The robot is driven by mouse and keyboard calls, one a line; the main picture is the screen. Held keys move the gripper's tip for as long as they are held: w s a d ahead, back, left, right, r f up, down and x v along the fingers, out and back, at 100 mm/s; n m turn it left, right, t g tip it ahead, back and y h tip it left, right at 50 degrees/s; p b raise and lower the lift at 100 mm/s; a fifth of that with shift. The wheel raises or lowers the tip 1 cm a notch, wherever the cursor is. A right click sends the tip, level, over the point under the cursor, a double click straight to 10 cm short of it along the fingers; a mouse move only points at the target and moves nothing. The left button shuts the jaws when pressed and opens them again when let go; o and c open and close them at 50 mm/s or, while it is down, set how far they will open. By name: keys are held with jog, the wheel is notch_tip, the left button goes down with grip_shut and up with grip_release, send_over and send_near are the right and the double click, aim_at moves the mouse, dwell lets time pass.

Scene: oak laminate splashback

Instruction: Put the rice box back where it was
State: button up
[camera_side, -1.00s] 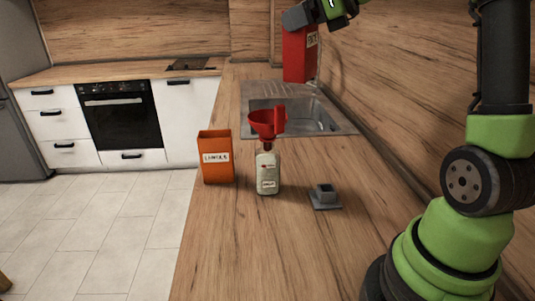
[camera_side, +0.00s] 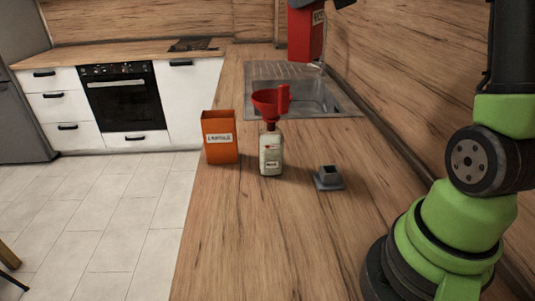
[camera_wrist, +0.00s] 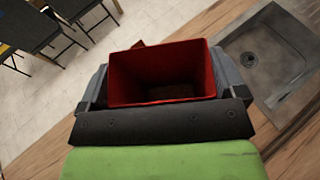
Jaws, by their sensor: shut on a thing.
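The red rice box (camera_side: 305,35) hangs in the air above the sink area in the side view, upright and cut off by the top edge. My gripper is shut on it; in the wrist view my gripper (camera_wrist: 162,85) has its fingers on both sides of the box (camera_wrist: 160,75). The box's open top shows red walls and a dark inside; I cannot tell what lies at its bottom. In the side view only a bit of my gripper shows at the top edge.
An orange lentils box (camera_side: 220,138) and a clear bottle (camera_side: 271,155) with a red funnel (camera_side: 265,102) in its neck stand on the counter (camera_side: 255,230). A grey square holder (camera_side: 328,179) sits to their right. The sink (camera_side: 300,95) lies behind. The front counter is clear.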

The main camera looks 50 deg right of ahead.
notch_tip(320, 180, up, 5)
jog(key=shift+r, duration=0.1)
jog(key=w+a+n+y, duration=0.1)
jog(key=w+a, duration=0.2)
jog(key=a, duration=0.8)
jog(key=w+a+n+y, duration=0.1)
jog(key=w+a+y, duration=0.15)
jog(key=a, duration=0.75)
notch_tip(320, 180, down, 33)
jog(key=h, duration=0.1)
jog(key=shift+w+f, duration=0.2)
jog(key=shift+w, duration=0.05)
